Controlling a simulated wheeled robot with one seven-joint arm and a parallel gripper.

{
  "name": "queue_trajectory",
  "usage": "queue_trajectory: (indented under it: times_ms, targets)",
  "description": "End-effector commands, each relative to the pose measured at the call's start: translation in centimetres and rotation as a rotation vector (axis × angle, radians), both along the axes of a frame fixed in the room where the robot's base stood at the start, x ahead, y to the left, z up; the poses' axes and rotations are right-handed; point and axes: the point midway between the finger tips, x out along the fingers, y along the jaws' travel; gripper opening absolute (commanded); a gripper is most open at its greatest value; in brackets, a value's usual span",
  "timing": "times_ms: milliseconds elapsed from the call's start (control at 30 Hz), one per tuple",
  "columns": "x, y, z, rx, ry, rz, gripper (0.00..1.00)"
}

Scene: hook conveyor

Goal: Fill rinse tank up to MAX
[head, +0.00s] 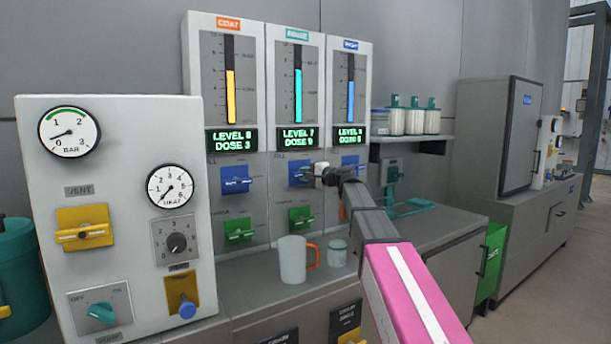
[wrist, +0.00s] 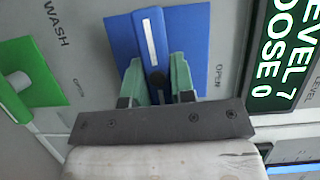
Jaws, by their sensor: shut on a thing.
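The rinse tank panel (head: 312,135) stands in the middle of three panels in the head view. Its cyan level column (head: 298,95) stops below the top of the dark slot; the scale marks are too small to read. Its display (head: 297,138) reads LEVEL 7, DOSE 0, and also shows in the wrist view (wrist: 285,50). My gripper (head: 318,175) is at this panel's blue valve. In the wrist view its green fingers (wrist: 158,80) are shut on the blue handle (wrist: 151,45), which has a white stripe. The handle lies across, not pointing at the OPEN label. A green valve (head: 300,217) sits below.
Similar panels with blue and green valves flank it. A gauge panel (head: 125,220) juts forward at left. A shelf (head: 412,138) with canisters is at right.

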Motion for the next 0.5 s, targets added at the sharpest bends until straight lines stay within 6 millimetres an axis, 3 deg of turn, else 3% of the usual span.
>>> queue_trajectory:
  times_ms: [367, 400, 433, 500]
  targets:
    - [-0.03, -0.04, -0.07, 0.001, 0.001, -0.001, 0.00]
    - [-0.03, -0.04, -0.07, 0.001, 0.001, -0.001, 0.36]
    - [-0.03, -0.04, -0.07, 0.001, 0.001, -0.001, 0.46]
    - [-0.02, -0.04, -0.06, 0.001, 0.001, -0.001, 0.49]
